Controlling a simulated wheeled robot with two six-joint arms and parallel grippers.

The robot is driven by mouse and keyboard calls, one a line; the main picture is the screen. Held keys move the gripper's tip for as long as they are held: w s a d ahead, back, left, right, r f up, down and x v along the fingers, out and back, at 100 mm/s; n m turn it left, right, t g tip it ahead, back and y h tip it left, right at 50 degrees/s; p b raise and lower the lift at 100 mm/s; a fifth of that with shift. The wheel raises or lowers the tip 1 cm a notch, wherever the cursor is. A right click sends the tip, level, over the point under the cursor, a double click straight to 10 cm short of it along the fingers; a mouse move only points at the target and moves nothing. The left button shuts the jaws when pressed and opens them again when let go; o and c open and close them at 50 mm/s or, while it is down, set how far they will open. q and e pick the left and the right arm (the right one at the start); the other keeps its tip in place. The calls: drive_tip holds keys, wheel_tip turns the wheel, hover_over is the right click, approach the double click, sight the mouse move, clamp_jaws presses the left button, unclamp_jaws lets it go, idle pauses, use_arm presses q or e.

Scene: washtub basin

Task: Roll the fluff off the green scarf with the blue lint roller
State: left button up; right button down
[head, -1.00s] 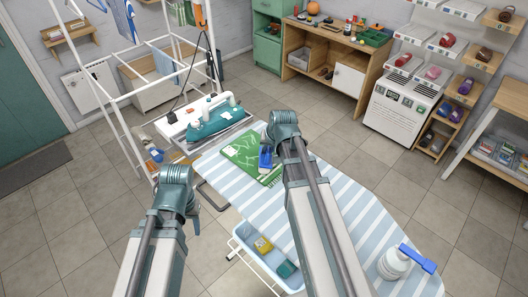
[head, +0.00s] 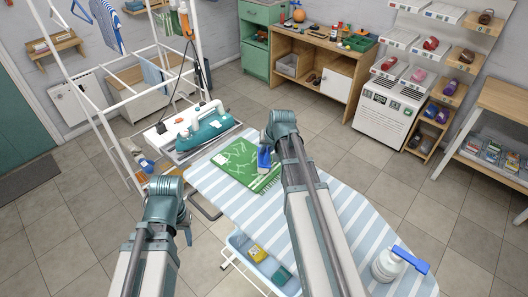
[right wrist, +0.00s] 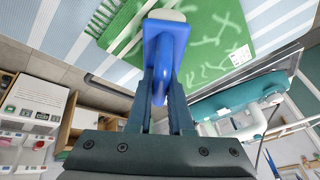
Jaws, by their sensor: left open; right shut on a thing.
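The green scarf (head: 238,157) lies flat on the striped ironing board (head: 322,213), with pale fluff streaks across it and a fringe at its near right end. My right gripper (right wrist: 160,100) is shut on the handle of the blue lint roller (right wrist: 165,45). The roller also shows over the scarf's right part in the head view (head: 264,158). Its white roll (right wrist: 167,15) is at the scarf; I cannot tell whether it touches. In the right wrist view, fluff streaks show right of the roller. My left gripper (head: 187,232) is open, off the board's left side, its fingers mostly hidden.
A teal iron (head: 205,125) stands at the board's far left end, beside a white drying frame (head: 120,90). A basket (head: 262,262) with small packs hangs below the board.

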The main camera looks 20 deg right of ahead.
drive_tip(key=shift+w+d, duration=0.1)
drive_tip(key=shift+d, duration=0.1)
drive_tip(key=shift+w+d, duration=0.4)
drive_tip(key=shift+d, duration=0.35)
drive_tip(key=shift+w+d, duration=0.35)
drive_tip(key=shift+d, duration=0.35)
wheel_tip(320, 180, up, 6)
drive_tip(key=p, duration=0.6)
drive_tip(key=shift+a, duration=0.1)
wheel_tip(320, 180, up, 3)
drive_tip(key=p, duration=0.3)
drive_tip(key=shift+f, duration=0.1)
